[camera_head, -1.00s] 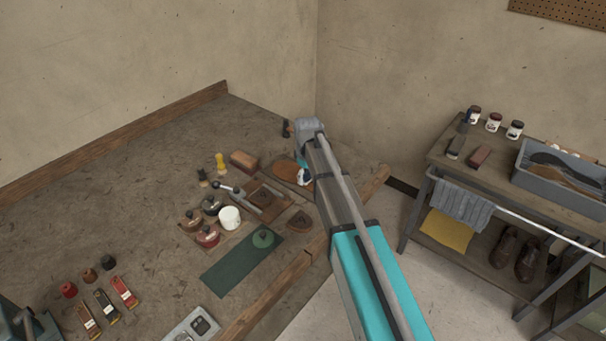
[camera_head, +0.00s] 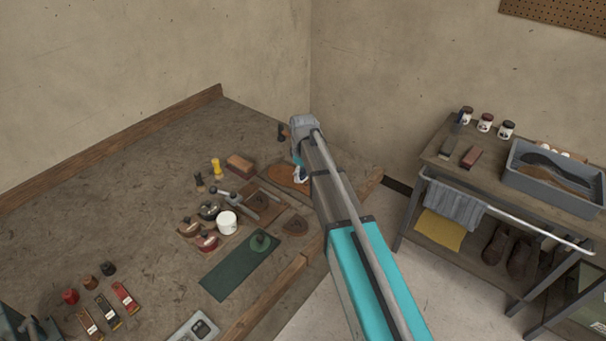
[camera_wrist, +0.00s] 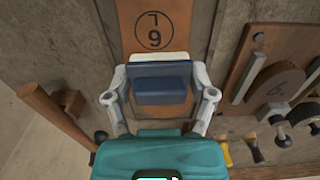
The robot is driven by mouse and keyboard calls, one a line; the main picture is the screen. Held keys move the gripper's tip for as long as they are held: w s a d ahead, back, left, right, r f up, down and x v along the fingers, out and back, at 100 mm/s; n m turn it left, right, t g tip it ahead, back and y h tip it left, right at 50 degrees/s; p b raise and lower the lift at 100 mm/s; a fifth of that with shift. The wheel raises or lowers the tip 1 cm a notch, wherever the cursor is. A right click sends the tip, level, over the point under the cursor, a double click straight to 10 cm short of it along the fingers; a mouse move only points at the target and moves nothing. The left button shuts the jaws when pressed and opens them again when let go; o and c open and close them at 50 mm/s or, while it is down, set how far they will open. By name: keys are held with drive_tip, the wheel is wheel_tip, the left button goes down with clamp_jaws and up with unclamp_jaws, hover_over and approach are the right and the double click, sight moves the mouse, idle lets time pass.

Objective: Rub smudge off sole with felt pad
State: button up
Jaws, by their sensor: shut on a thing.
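The sole (camera_wrist: 155,33) is orange-brown and lies flat on the workbench, with a dark circled mark on it in the wrist view. In the head view the sole (camera_head: 282,174) lies near the far right corner of the bench, partly behind my arm. My gripper (camera_wrist: 160,88) is shut on a blue block with a white layer, which I take for the felt pad (camera_wrist: 160,92). It is over the sole, and I cannot tell whether the pad touches it. My gripper (camera_head: 301,176) is small in the head view. I make out no smudge; the pad and gripper cover part of the sole.
A brown board with a leather piece (camera_head: 259,202), a brown block (camera_head: 240,165), small brushes, a white pot (camera_head: 227,223) and several dark and red pieces stand close by. A green mat (camera_head: 225,279) lies nearer. A side table (camera_head: 437,154) stands to the right.

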sight(303, 169)
drive_tip(key=shift+r+p, duration=1.3)
drive_tip(key=shift+r, duration=0.3)
drive_tip(key=shift+r+p, duration=1.5)
